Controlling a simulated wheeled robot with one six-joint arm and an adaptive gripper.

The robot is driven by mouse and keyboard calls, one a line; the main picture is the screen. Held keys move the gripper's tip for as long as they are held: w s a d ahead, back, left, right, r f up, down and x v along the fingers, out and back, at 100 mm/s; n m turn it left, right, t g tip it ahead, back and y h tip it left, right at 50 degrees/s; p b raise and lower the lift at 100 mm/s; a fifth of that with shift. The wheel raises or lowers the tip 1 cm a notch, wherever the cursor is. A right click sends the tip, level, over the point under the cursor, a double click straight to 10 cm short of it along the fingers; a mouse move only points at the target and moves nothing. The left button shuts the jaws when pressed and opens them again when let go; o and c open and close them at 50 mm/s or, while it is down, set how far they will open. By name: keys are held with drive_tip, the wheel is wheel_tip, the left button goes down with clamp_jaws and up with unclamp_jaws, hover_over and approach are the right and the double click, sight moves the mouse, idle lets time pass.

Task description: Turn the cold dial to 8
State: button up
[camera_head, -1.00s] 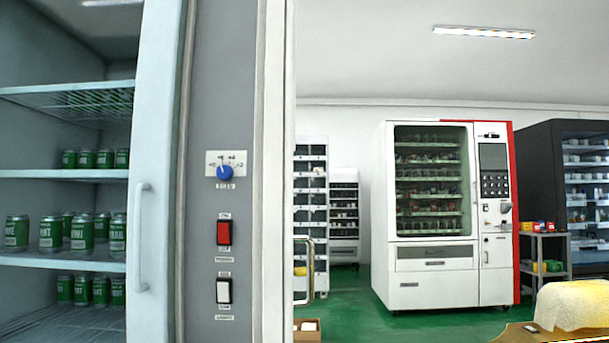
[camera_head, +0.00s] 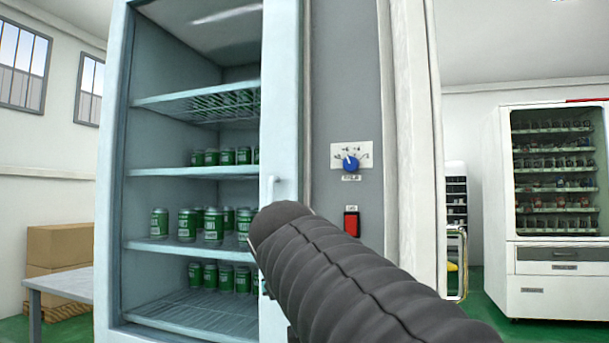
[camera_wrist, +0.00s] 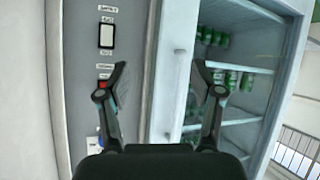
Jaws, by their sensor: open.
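The cold dial (camera_head: 351,163) is a round blue knob on a white scale plate (camera_head: 365,152) on the grey control panel of the fridge. Its scale numbers are too small to read. In the wrist view, which looks inverted, a sliver of the blue dial (camera_wrist: 98,143) shows low on the left, partly hidden by my gripper. My gripper (camera_wrist: 162,75) is open and empty, with its fingers spread before the panel and the fridge door edge. In the head view my dark ribbed arm crosses the lower middle, and my gripper cannot be made out there.
A red switch (camera_head: 351,222) sits below the dial, and a white switch (camera_wrist: 106,36) shows in the wrist view. The fridge door handle (camera_wrist: 176,90) is close by. Green cans (camera_head: 214,226) stand on the fridge shelves. A white vending machine (camera_head: 556,200) stands at right.

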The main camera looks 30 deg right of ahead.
drive_tip(key=w+d+r+m+t+h, duration=0.1)
drive_tip(key=w+d+r+m+h, duration=0.1)
drive_tip(key=d+r, duration=0.35)
drive_tip(key=w+d+r+m+h, duration=0.1)
drive_tip(key=w+d+r+h, duration=0.1)
drive_tip(key=r, duration=0.7)
drive_tip(key=m+h, duration=0.2)
drive_tip(key=h, duration=0.1)
approach(349, 164)
drive_tip(key=shift+t, duration=0.3)
drive_tip(key=p+x, duration=0.3)
drive_tip(key=x, duration=0.6)
drive_tip(key=shift+s+d+f, duration=0.1)
drive_tip(key=shift+f, duration=0.1)
drive_tip(key=c, duration=1.1)
drive_tip(key=shift+c, duration=0.2)
